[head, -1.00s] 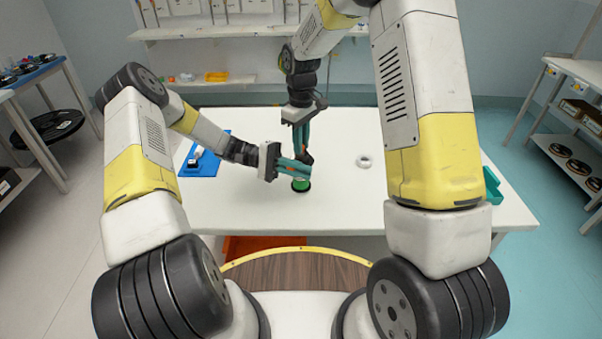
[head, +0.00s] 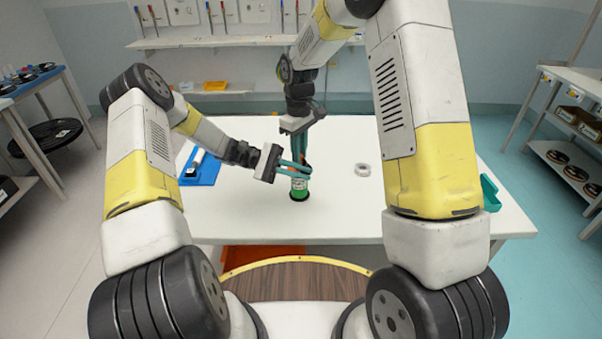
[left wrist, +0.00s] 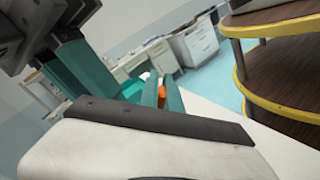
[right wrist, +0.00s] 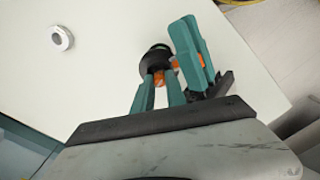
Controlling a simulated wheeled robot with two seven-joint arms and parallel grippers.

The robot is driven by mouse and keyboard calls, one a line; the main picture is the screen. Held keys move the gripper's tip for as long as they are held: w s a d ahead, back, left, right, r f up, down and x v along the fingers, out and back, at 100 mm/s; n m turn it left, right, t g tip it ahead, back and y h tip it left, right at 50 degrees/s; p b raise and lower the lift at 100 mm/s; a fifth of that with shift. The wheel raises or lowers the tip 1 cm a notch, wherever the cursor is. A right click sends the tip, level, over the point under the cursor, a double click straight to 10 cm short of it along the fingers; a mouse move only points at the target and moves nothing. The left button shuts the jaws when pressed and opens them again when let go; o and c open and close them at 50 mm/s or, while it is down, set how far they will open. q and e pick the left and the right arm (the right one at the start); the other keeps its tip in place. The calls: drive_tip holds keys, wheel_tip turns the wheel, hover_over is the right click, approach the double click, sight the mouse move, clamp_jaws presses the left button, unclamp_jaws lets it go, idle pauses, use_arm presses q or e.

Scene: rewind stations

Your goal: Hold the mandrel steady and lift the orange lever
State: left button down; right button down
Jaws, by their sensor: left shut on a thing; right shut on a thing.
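The mandrel stands upright near the front middle of the table, with a green and pale patterned body (head: 299,187); its dark round upper part shows in the right wrist view (right wrist: 155,62). My left gripper (head: 296,168) reaches in from the left, shut on the orange lever (left wrist: 161,91), which shows between its teal fingers in the left wrist view. My right gripper (right wrist: 160,84) comes down from behind, shut at the mandrel's dark part. Orange also shows between its fingers; whether this is the same lever is unclear. The fingers hide much of the mandrel's top in the head view.
A white ring (head: 362,169) lies on the white table (head: 410,228) to the right. A blue tray (head: 206,172) lies left and a teal bin (head: 490,193) is at the right edge. The table between ring and mandrel is clear.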

use_arm(q)
drive_tip(key=c, duration=1.5)
unclamp_jaws()
drive_tip(key=shift+c, duration=0.2)
drive_tip(key=v, duration=1.2)
